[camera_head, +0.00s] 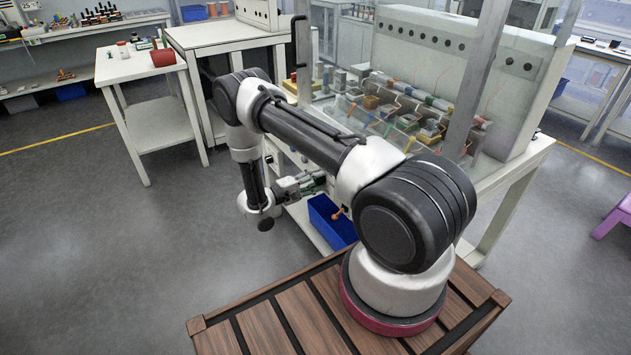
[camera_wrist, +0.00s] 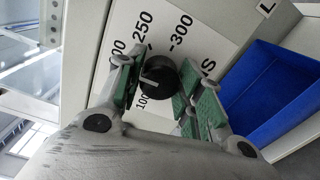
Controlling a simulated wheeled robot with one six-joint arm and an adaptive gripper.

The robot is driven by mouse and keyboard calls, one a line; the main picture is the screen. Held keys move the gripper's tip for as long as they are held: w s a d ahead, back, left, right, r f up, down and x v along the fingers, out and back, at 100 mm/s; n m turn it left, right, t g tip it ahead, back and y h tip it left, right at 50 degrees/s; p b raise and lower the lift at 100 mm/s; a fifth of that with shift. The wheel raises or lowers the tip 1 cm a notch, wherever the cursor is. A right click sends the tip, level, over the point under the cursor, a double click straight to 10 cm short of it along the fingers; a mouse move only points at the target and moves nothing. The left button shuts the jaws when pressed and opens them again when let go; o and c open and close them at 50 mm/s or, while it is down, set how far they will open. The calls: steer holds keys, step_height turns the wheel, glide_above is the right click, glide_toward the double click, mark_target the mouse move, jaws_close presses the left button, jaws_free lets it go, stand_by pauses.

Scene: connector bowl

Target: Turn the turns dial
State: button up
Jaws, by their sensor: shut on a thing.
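The turns dial (camera_wrist: 161,73) is a round black knob with a pale pointer line, on a white scale label (camera_wrist: 196,24) in the wrist view. Printed numbers such as 250, 300 and 100 stand around it. My gripper (camera_wrist: 157,80) is shut on the dial, one green-padded finger at its left and the other at its right. The fingers cover part of the scale, so I cannot tell the exact reading. In the head view my gripper (camera_head: 320,182) is at the front of the workbench, and the dial cannot be made out there.
A blue bin (camera_wrist: 272,92) is close to the right of the dial; it also shows in the head view (camera_head: 331,222) below my gripper. The workbench (camera_head: 515,165) holds several small parts. A white side table (camera_head: 130,68) stands at the left, with open grey floor before it.

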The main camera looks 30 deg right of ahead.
stand_by(0.4)
steer(key=o, duration=1)
steer(key=shift+a, duration=0.1)
steer(key=a, duration=1.2)
steer(key=shift+s, duration=0.2)
steer(key=shift+r, duration=0.1)
